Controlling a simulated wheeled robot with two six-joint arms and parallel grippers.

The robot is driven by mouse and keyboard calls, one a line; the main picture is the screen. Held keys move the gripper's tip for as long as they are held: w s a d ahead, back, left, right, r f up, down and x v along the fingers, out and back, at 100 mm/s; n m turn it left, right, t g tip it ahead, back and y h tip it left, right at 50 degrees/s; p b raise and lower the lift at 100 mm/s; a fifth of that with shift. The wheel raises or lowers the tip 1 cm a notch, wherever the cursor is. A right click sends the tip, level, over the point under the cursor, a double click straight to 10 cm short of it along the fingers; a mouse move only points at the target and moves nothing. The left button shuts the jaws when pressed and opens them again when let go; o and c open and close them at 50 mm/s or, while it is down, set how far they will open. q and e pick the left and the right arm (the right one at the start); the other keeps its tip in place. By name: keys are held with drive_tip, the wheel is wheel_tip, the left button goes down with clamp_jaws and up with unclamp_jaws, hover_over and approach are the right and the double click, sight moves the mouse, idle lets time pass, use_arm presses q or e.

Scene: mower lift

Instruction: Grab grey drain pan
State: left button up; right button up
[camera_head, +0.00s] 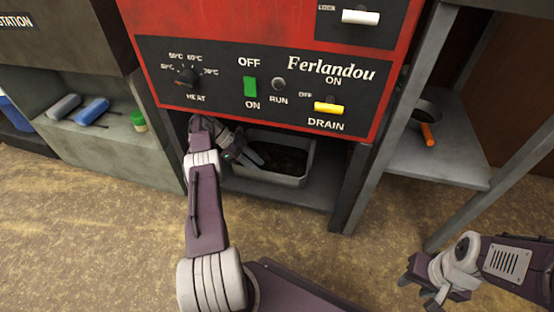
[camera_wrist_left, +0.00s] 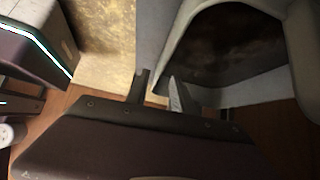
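The grey drain pan (camera_head: 275,178) sits on the low shelf under the red machine, with dark liquid or residue inside. My left gripper (camera_head: 252,158) reaches in at the pan's left end. In the left wrist view my left gripper (camera_wrist_left: 158,76) has its two fingers apart, with the pale rim of the pan (camera_wrist_left: 180,45) right at the fingertips. I cannot tell if either finger touches the rim. My right gripper (camera_head: 420,290) is far from the pan, low at the right over the floor, with its fingers apart and empty.
The machine's control panel (camera_head: 255,85) hangs above the pan, with a yellow drain handle (camera_head: 328,107). Grey posts (camera_head: 358,185) flank the opening. A side shelf (camera_head: 440,165) at the right holds an orange-handled pan (camera_head: 428,135). The floor in front (camera_head: 330,250) is clear.

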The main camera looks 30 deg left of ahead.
use_arm(q)
drive_tip(key=shift+s+a+f+m, duration=0.1)
drive_tip(key=shift+a+m, duration=0.15)
drive_tip(key=shift+m, duration=0.05)
drive_tip(key=p, duration=0.1)
drive_tip(key=d+p, duration=0.1)
drive_tip(key=p, duration=0.1)
drive_tip(key=shift+d+f, duration=0.25)
drive_tip(key=shift+d, duration=0.05)
drive_tip(key=shift+w+d+f+b, duration=0.15)
drive_tip(key=shift+f+b, duration=0.1)
drive_tip(key=shift+f, duration=0.15)
drive_tip(key=shift+w+d+f+b, duration=0.15)
drive_tip(key=shift+f+b, duration=0.05)
drive_tip(key=shift+f, duration=0.15)
drive_tip(key=shift+d+f, duration=0.25)
drive_tip(key=shift+f, duration=0.1)
drive_tip(key=b+x, duration=0.3)
drive_tip(key=x, duration=0.1)
drive_tip(key=shift+w+d+f, duration=0.1)
drive_tip(key=shift+w+f, duration=0.05)
drive_tip(key=shift+f, duration=0.15)
drive_tip(key=shift+w+d+f, duration=0.1)
drive_tip(key=shift+d+f, duration=0.05)
drive_tip(key=shift+d, duration=0.1)
clamp_jaws()
